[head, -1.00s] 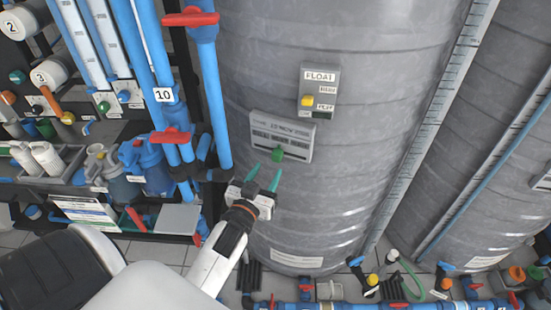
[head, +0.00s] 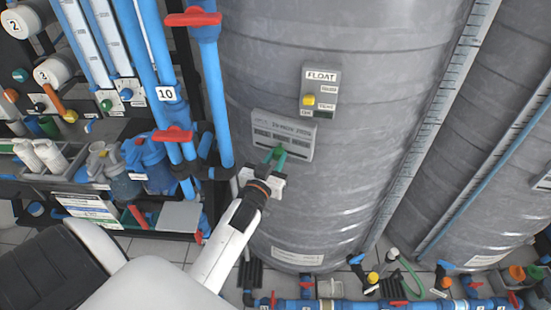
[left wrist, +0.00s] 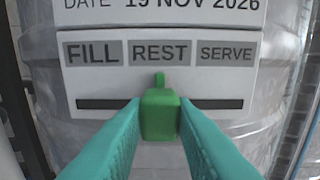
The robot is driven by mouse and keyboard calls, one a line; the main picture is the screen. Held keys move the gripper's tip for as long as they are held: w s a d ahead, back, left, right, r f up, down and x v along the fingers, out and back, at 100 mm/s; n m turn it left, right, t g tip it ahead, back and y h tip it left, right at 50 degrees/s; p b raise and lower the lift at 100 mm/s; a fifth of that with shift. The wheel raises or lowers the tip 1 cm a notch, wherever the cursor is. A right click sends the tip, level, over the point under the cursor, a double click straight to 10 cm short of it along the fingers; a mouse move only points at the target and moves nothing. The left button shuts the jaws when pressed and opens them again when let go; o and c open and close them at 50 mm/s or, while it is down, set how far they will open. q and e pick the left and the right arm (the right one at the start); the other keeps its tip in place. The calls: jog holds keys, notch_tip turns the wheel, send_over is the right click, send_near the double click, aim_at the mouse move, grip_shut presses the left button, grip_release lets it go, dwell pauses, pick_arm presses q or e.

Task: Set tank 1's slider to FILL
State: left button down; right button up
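Tank 1's slider is a grey panel (head: 297,147) on the large grey tank (head: 390,60), with a green knob (left wrist: 158,115) in a dark horizontal slot (left wrist: 105,104). In the left wrist view the panel reads FILL (left wrist: 93,53), REST (left wrist: 160,53) and SERVE (left wrist: 226,53) from left to right. The knob is at the middle of the slot, under REST. My left gripper (head: 275,154) has one teal finger on each side of the knob, close against it; it also shows in the left wrist view (left wrist: 160,112). My right gripper is not in view.
A FLOAT panel (head: 320,92) with a yellow knob is above and right of the slider panel. Blue pipes with red valve handles (head: 173,135) stand left of the tank. More blue pipes and valves (head: 350,303) run along the floor.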

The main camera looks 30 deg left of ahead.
aim_at(270, 147)
pick_arm(q)
jog(key=shift+s+a+p, duration=0.15)
jog(key=shift+a+p, duration=0.15)
jog(key=shift+a, duration=0.4)
jog(key=shift+s+a+p, duration=0.15)
jog(key=shift+a+p, duration=0.15)
jog(key=shift+a, duration=0.55)
jog(key=c, duration=1.2)
grip_release()
jog(key=s+d+b, duration=0.1)
jog(key=s+d, duration=0.1)
jog(key=s, duration=0.9)
jog(key=shift+s+d, duration=0.3)
jog(key=shift+s, duration=0.1)
